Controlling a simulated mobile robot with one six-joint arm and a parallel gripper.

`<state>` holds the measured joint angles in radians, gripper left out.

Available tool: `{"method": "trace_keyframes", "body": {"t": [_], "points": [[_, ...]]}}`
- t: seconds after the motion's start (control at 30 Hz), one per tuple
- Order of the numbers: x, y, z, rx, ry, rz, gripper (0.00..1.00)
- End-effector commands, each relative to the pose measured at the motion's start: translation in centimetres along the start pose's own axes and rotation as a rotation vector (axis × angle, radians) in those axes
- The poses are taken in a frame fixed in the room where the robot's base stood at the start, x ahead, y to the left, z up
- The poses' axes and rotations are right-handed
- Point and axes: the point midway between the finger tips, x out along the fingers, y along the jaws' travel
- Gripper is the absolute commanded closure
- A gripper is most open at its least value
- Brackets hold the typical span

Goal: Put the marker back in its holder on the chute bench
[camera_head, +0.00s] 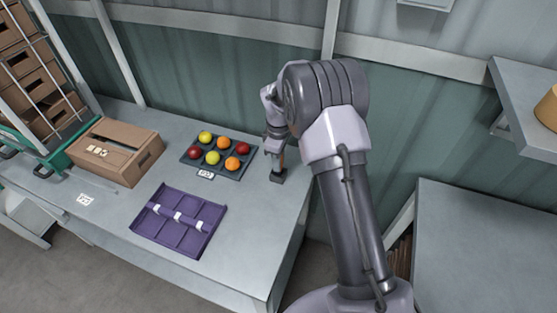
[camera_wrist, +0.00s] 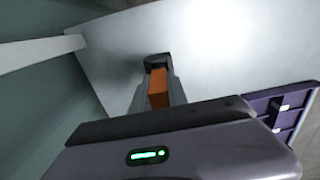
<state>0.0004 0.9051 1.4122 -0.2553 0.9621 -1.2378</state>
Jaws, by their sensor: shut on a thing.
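The dark marker holder (camera_head: 278,176) stands near the right end of the chute bench (camera_head: 240,238). My gripper (camera_head: 276,157) is directly above it, pointing down. In the wrist view, the two grey fingers of my gripper (camera_wrist: 158,92) are shut on an orange marker (camera_wrist: 158,88). The marker's far end meets the dark holder (camera_wrist: 156,61). I cannot tell how deep it sits in the holder. My wrist and arm hide part of the marker in the head view.
A dark tray (camera_head: 238,172) of red, yellow and orange tomatoes lies left of the holder. A purple divided tray (camera_head: 151,229) lies nearer the front edge. A cardboard box (camera_head: 143,163) stands at the left. Bare bench top surrounds the holder.

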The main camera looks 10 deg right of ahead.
Motion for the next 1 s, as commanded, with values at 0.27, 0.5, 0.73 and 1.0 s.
{"method": "trace_keyframes", "body": {"t": [0.27,0.5,0.73,1.0], "points": [[0.6,0.0,0.0,0.0,0.0,0.0,1.0],[1.1,0.0,0.0,0.0,0.0,0.0,1.0],[1.5,0.0,0.0,0.0,0.0,0.0,1.0],[2.1,0.0,0.0,0.0,0.001,0.001,1.0]]}}
